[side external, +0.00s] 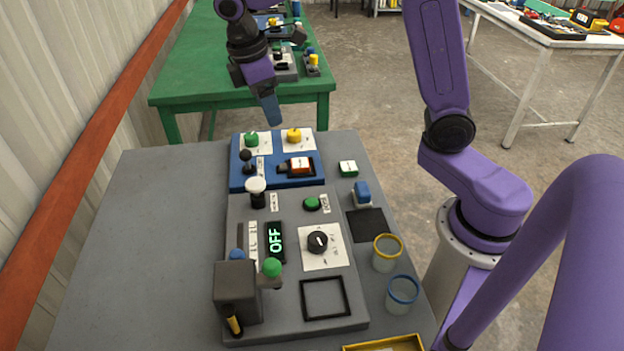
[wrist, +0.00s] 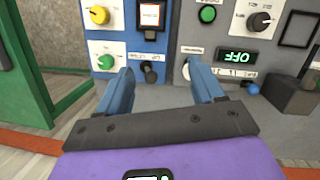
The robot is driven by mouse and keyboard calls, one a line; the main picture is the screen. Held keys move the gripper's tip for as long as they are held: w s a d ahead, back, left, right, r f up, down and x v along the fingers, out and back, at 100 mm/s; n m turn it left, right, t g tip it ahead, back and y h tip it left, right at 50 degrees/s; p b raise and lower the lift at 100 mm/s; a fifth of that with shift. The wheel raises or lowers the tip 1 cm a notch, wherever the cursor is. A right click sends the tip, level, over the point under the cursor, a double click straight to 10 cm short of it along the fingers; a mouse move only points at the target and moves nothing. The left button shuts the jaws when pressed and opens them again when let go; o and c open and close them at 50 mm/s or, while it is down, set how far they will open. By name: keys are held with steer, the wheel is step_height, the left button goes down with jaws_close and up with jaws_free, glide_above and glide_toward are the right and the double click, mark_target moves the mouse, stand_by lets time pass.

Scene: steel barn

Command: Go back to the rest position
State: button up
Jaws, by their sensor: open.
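My gripper (side external: 270,108) is raised over the far end of the control panels, fingers pointing down, and touches nothing I can make out. In the wrist view my gripper (wrist: 160,68) shows two blue fingers spread apart with nothing held between them. The blue panel (side external: 243,178) with a green knob (side external: 251,139), a yellow knob (side external: 294,135) and an orange-lit switch (side external: 300,165) lies near it. A black-knobbed lever (wrist: 150,72) shows between the fingertips in the wrist view. The grey panel (side external: 285,300) has a display (side external: 275,243) reading OFF.
The grey table (side external: 160,230) is bare on its left. Two cups, yellow-rimmed (side external: 386,260) and blue-rimmed (side external: 401,295), stand at right near a black square pad (side external: 366,225). A dark block (side external: 237,290) stands at the near left of the grey panel. A green table (side external: 190,75) is behind.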

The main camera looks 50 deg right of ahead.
steer(key=s+d+f+y, duration=0.1)
steer(key=s+f, duration=0.1)
steer(key=s, duration=1.1)
steer(key=s+d+f+n+y, duration=0.1)
steer(key=s+f+y, duration=0.1)
steer(key=s, duration=1.2)
steer(key=shift+d+t, duration=0.15)
steer(key=shift+t, duration=0.25)
